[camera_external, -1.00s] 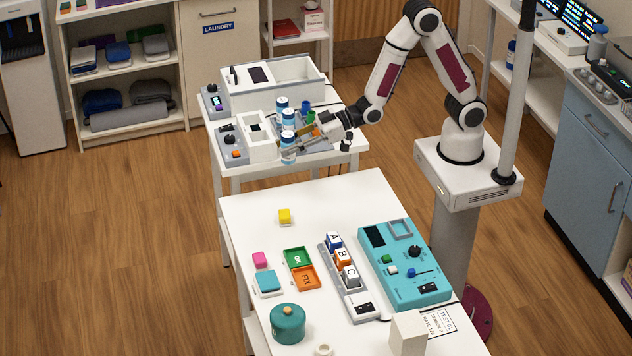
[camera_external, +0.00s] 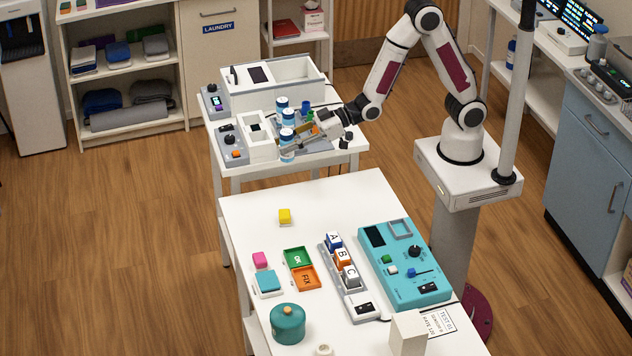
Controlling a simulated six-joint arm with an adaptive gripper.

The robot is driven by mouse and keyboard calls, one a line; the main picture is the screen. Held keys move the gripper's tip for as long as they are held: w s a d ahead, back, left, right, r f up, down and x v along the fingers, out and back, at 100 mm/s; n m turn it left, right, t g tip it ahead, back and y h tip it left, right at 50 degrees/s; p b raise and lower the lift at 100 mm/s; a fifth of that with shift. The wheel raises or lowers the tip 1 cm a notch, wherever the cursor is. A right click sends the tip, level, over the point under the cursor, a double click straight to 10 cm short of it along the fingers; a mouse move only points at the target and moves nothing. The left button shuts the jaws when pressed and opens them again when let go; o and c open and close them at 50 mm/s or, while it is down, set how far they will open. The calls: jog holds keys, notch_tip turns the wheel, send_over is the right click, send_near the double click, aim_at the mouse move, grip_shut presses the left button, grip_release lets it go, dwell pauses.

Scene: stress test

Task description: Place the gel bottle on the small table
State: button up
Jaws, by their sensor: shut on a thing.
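Several white-and-blue cylinders stand in a row on the back table (camera_external: 232,172), among them a rear one (camera_external: 282,104) and a middle one (camera_external: 288,117). The nearest one, a blue-and-white bottle (camera_external: 287,153), is at the tips of my gripper (camera_external: 291,147). My gripper reaches in from the right and is shut on this bottle. Whether it is the gel bottle cannot be told, as no label is readable. The fingers hide part of it, and whether its base touches the surface is unclear.
A white open box (camera_external: 290,82) and a smaller white bin (camera_external: 262,150) stand close by on the back table. The front table (camera_external: 245,235) holds a teal pot (camera_external: 288,323), lettered blocks (camera_external: 342,259) and a teal panel (camera_external: 405,265). Its far right part is bare.

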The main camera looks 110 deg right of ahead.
jog(key=s+d+n+y, duration=0.2)
jog(key=s+d, duration=0.1)
jog(key=d, duration=0.5)
jog(key=s+d+f+n+g+y, duration=0.1)
jog(key=s+d+n+y, duration=0.1)
jog(key=d, duration=0.6)
jog(key=shift+s+d+f+y, duration=0.3)
jog(key=shift+s+y, duration=0.5)
jog(key=shift+s, duration=0.2)
jog(key=shift+f, duration=0.15)
jog(key=shift+f, duration=3.2)
jog(key=shift+f, duration=0.35)
jog(key=o, duration=1.4)
jog(key=shift+c, duration=0.2)
